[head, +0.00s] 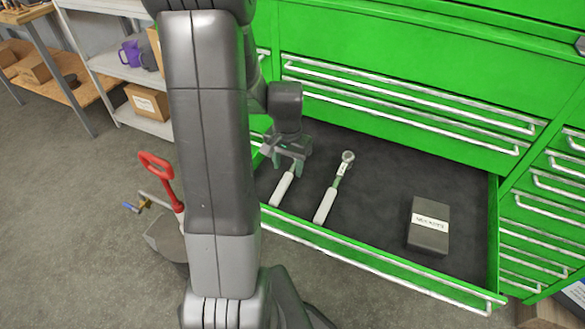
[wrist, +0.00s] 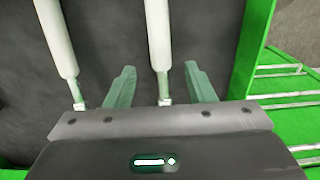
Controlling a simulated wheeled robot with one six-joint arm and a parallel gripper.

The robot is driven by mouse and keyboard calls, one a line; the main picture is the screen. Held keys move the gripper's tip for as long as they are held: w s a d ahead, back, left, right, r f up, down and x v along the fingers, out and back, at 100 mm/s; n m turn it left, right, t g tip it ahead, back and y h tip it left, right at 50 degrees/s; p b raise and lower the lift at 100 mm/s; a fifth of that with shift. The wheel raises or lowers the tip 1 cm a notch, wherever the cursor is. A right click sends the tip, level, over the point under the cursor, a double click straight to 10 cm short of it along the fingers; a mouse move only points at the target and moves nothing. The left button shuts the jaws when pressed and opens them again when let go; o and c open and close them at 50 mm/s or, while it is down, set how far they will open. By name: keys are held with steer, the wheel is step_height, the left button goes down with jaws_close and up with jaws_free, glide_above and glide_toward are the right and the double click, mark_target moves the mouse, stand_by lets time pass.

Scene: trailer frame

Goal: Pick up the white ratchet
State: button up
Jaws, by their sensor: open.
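Two tools with white handles lie side by side in the open green drawer. The left one (head: 283,188) has its head end hidden under my gripper. The right one (head: 335,188) shows a round metal ratchet head at its far end. My gripper (head: 288,165) is open and over the far end of the left tool. In the wrist view the open fingers (wrist: 160,88) stand on either side of the shaft of one white-handled tool (wrist: 158,40), apart from it. The second white handle (wrist: 57,38) lies outside the fingers, to the left.
A dark box with a white label (head: 429,225) lies in the drawer's right part. The drawer's front edge (head: 380,266) and side walls border the dark liner. The green cabinet (head: 400,70) rises behind. A red-handled tool (head: 160,178) stands on the floor at left.

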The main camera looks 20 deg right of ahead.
mark_target(288, 175)
step_height(288, 175, down, 5)
steer(key=shift+w+r, duration=0.1)
steer(key=shift+c, duration=0.2)
jaws_close()
